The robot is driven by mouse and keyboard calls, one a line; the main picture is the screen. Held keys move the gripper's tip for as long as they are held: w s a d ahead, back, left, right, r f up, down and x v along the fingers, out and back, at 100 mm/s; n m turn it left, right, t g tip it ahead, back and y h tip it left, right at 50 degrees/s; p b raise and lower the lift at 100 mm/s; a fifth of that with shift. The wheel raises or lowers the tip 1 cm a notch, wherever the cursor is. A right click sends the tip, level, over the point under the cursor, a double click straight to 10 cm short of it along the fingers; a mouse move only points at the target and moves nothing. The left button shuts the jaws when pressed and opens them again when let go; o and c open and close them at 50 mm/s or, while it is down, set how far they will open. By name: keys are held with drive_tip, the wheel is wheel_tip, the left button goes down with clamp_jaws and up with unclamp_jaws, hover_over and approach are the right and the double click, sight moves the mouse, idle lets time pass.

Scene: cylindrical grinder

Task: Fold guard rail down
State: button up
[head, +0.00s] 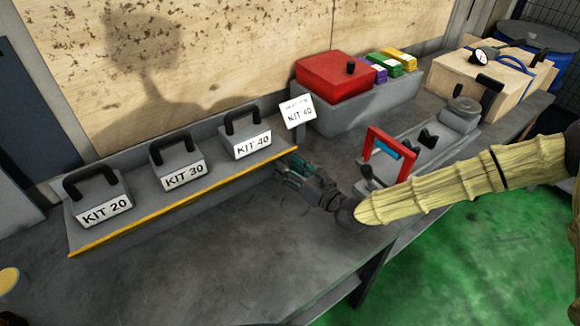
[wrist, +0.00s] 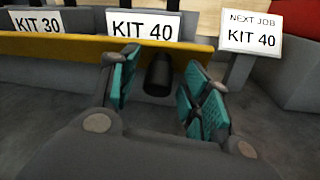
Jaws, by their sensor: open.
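A yellow rail (head: 190,203) runs along the front edge of the grey kit shelf; it also crosses the wrist view (wrist: 70,47) below the kit labels. My gripper (head: 291,168) is at the rail's right end, low over the bench. In the wrist view my gripper (wrist: 163,74) is open, with its teal pads apart. A short dark cylinder (wrist: 158,76) shows between the pads, just below the rail. I cannot tell whether a finger touches it or the rail. In the head view my gripper hides this spot.
Weights labelled KIT 20 (head: 98,195), KIT 30 (head: 178,163) and KIT 40 (head: 247,136) stand on the shelf. The grinder's red frame (head: 376,136) is further right. The front bench is clear.

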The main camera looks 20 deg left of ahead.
drive_tip(key=shift+a, duration=0.1)
drive_tip(key=c, duration=1)
drive_tip(key=shift+f+y+b, duration=0.3)
drive_tip(key=shift+f+b, duration=0.05)
drive_tip(key=shift+b, duration=0.25)
drive_tip(key=shift+t+y+b, duration=0.4)
drive_tip(key=shift+b, duration=0.05)
drive_tip(key=o, duration=1)
wheel_tip(320, 180, up, 10)
